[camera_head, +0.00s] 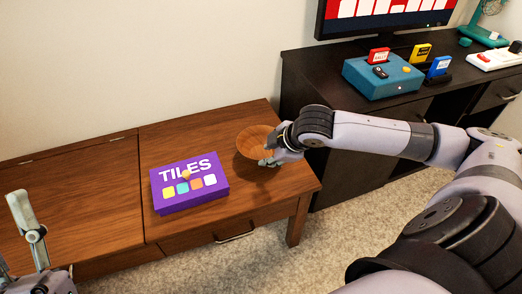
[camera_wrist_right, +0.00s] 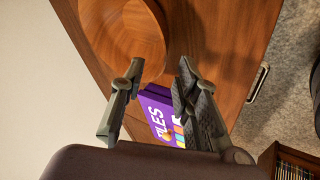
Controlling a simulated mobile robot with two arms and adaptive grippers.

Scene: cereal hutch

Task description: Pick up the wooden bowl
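The wooden bowl (camera_head: 254,139) stands on the right part of the brown wooden desk. It also shows at the top of the right wrist view (camera_wrist_right: 120,35). My right gripper (camera_head: 265,160) is at the bowl's near right side in the head view. In the right wrist view its two fingers (camera_wrist_right: 161,68) are apart with nothing gripped. One fingertip overlaps the bowl and the other lies outside its rim; contact cannot be told. My left gripper (camera_head: 18,200) is at the lower left, away from the bowl, partly cut off; its visible finger stands apart, meeting nothing.
A purple TILES box (camera_head: 189,184) with a small knob-like thing on top lies left of the bowl. The wooden desk (camera_head: 110,222) is clear at the left. A dark desk (camera_head: 300,85) with a teal console (camera_head: 383,76), cartridges and a screen stands at the back right.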

